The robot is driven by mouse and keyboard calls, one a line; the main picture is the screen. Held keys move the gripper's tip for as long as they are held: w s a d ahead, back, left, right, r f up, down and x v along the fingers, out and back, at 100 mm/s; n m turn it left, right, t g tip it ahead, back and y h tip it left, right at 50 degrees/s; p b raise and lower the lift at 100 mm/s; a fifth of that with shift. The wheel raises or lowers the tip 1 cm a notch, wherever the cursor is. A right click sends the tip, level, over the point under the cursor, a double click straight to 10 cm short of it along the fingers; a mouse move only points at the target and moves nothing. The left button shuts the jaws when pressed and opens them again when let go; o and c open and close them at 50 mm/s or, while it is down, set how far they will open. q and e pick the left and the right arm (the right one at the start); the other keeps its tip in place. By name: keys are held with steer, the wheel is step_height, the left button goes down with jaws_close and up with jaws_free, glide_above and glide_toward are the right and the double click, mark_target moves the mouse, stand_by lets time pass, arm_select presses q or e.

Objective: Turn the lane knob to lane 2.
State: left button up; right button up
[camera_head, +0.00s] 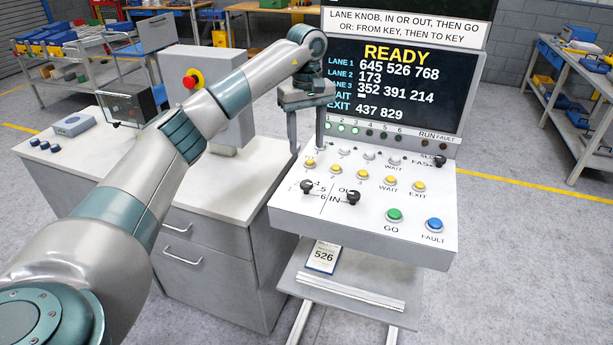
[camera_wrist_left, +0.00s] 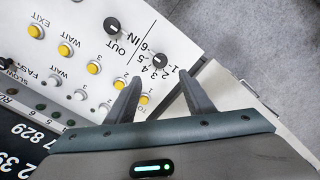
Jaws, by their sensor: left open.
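The lane knob (camera_head: 307,186) is a small black knob at the left front of the sloped white console, with numbers 1 to 6 printed around it. It also shows in the left wrist view (camera_wrist_left: 159,60), just beyond my fingertips; I cannot tell for sure which number its pointer marks. My left gripper (camera_head: 307,150) is open, pointing down over the console's upper left part. Its two fingers (camera_wrist_left: 160,77) are apart with nothing between them, and appear clear of the knob. My right gripper is in neither view.
A second black knob (camera_head: 353,198) marked IN and OUT stands to the right. Yellow buttons (camera_head: 362,174), a green GO button (camera_head: 394,215) and a blue FAULT button (camera_head: 434,224) are close by. The screen (camera_head: 400,85) behind reads READY. A cabinet (camera_head: 215,190) stands left.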

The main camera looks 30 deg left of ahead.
mark_target(306, 183)
arm_select(q)
step_height(306, 183, down, 12)
steer(key=p, duration=0.4)
steer(key=shift+f, duration=0.25)
steer(key=c, duration=1)
